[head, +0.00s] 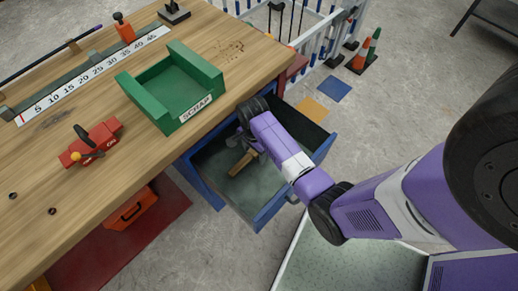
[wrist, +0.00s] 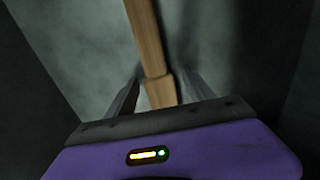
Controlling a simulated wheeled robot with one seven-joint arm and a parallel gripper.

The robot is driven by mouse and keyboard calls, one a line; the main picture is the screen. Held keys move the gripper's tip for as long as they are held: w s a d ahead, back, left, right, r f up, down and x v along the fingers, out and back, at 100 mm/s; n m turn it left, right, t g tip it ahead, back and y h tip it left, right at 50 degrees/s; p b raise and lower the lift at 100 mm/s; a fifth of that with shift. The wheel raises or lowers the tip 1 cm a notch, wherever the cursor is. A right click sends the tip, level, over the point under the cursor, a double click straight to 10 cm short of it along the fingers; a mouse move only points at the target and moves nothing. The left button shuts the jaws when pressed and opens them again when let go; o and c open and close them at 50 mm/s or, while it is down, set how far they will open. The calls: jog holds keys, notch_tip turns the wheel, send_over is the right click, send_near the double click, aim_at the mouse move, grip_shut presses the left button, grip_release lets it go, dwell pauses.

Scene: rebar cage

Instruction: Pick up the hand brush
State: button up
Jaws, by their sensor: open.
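The hand brush (head: 242,163) lies in the open blue drawer (head: 268,217), with its wooden part showing beside my arm in the head view. In the wrist view its wooden handle (wrist: 147,40) runs from the top edge down between my fingers. My gripper (wrist: 157,90) is open, with one dark finger on each side of the wood and a visible gap on both sides. In the head view my gripper reaches down into the drawer and is partly hidden by my own arm. The bristles cannot be made out.
The wooden workbench (head: 70,195) stands above the drawer, with a green SCRAP bin (head: 150,95) near its edge and a red clamp tool (head: 90,145) further left. The drawer walls are close around my gripper. An orange toolbox (head: 131,210) sits under the bench.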

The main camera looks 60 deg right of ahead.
grip_shut()
jog(key=shift+r, duration=0.1)
jog(key=shift+r, duration=0.45)
jog(key=s, duration=0.2)
jog(key=s+a+r+p, duration=0.1)
jog(key=shift+s+r, duration=0.1)
jog(key=shift+s, duration=0.3)
notch_tip(320, 180, up, 13)
jog(key=p, duration=0.2)
